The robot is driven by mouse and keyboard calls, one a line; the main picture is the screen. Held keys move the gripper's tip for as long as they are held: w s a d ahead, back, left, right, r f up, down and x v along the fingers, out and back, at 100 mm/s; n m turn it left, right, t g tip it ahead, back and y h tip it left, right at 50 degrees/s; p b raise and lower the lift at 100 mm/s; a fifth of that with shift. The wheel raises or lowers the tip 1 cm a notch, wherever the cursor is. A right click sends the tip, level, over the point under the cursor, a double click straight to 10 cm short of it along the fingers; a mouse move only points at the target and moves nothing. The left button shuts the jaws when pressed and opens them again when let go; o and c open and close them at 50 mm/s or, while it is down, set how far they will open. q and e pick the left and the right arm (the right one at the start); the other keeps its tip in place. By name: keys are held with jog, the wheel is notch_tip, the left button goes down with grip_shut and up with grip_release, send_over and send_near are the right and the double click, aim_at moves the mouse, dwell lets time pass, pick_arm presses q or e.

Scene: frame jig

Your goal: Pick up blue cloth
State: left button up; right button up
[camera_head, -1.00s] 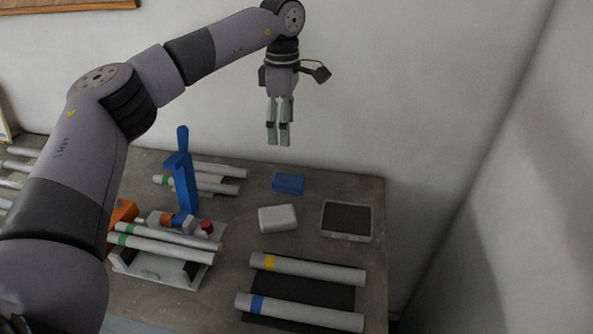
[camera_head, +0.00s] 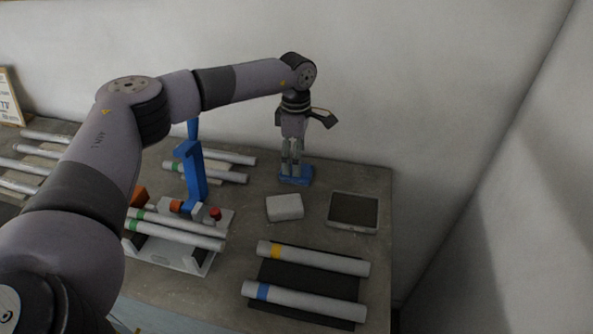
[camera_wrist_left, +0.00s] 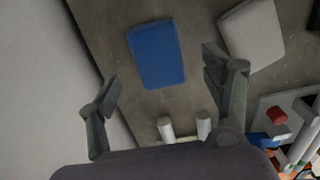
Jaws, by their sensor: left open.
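The blue cloth (camera_head: 296,176) is a small folded rectangle lying flat near the back edge of the table. It also shows whole in the left wrist view (camera_wrist_left: 157,54). My left gripper (camera_head: 291,172) points down over the cloth in the head view and hides part of it. In the left wrist view my left gripper (camera_wrist_left: 165,92) is open, its fingers wide apart, with nothing between them. The cloth lies ahead of the gap between the fingers there. I cannot tell whether the fingertips touch it. My right gripper is not in view.
A white block (camera_head: 285,207) lies just in front of the cloth. A grey framed tray (camera_head: 353,212) lies to its right. Tubes on a dark mat (camera_head: 310,288) are at the front. A jig with a blue upright lever (camera_head: 193,172) stands to the left. The wall (camera_head: 400,90) is close behind.

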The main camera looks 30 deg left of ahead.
pick_arm(q)
jog(key=shift+f+p, duration=0.35)
jog(key=shift+f, duration=0.05)
notch_tip(320, 180, down, 4)
jog(key=shift+w+r+p, duration=0.1)
jog(key=shift+r+p, duration=0.1)
jog(key=shift+p, duration=0.45)
jog(key=shift+f, duration=0.35)
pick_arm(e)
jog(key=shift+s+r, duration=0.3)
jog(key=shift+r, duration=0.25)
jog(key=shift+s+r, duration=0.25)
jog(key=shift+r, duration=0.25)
pick_arm(q)
jog(key=shift+c, duration=0.3)
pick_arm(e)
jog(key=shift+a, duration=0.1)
pick_arm(q)
jog(key=shift+c, duration=1.3)
jog(key=c, duration=0.8)
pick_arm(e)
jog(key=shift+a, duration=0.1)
